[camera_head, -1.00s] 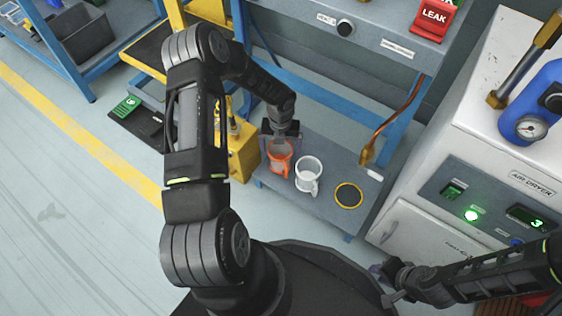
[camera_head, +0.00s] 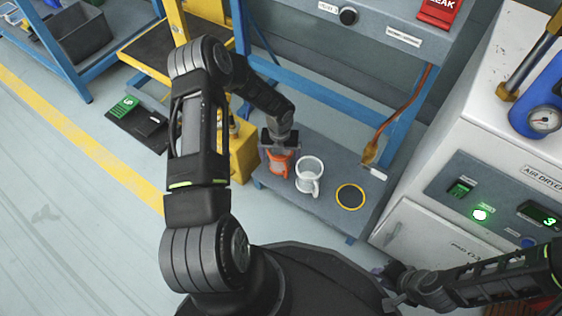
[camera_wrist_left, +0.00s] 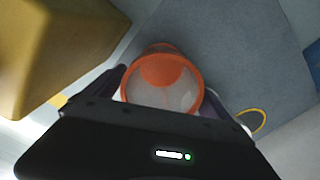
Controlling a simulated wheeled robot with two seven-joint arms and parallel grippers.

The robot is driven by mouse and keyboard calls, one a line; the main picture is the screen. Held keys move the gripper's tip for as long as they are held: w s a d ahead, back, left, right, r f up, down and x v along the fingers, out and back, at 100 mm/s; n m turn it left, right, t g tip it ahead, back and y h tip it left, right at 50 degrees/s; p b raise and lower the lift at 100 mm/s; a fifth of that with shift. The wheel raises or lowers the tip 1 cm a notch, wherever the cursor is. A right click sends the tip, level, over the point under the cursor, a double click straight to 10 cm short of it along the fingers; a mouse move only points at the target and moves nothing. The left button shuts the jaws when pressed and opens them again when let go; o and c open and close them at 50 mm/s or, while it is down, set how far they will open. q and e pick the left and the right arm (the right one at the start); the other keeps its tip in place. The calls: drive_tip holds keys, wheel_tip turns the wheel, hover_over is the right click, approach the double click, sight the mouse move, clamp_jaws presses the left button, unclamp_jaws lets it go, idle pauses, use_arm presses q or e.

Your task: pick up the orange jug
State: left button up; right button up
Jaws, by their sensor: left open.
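The orange jug (camera_head: 278,166) stands on the low grey shelf (camera_head: 330,209), partly hidden under my left gripper (camera_head: 279,150). In the left wrist view the jug (camera_wrist_left: 161,50) shows its orange rim and pale inside from above. My left gripper (camera_wrist_left: 162,100) is open, with one dark finger on each side of the jug. I cannot tell whether the fingers touch it. My right gripper (camera_head: 388,285) is low at the right, near my base; its jaws are too small and dark to read.
A white jug (camera_head: 308,174) stands close to the right of the orange one. A yellow-rimmed black disc (camera_head: 350,197) lies further right on the shelf. A yellow block (camera_head: 243,150) is close on the left. The air dryer cabinet (camera_head: 450,150) stands at the right.

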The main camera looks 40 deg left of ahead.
idle(0.4)
use_arm(q)
drive_tip(key=c, duration=1.5)
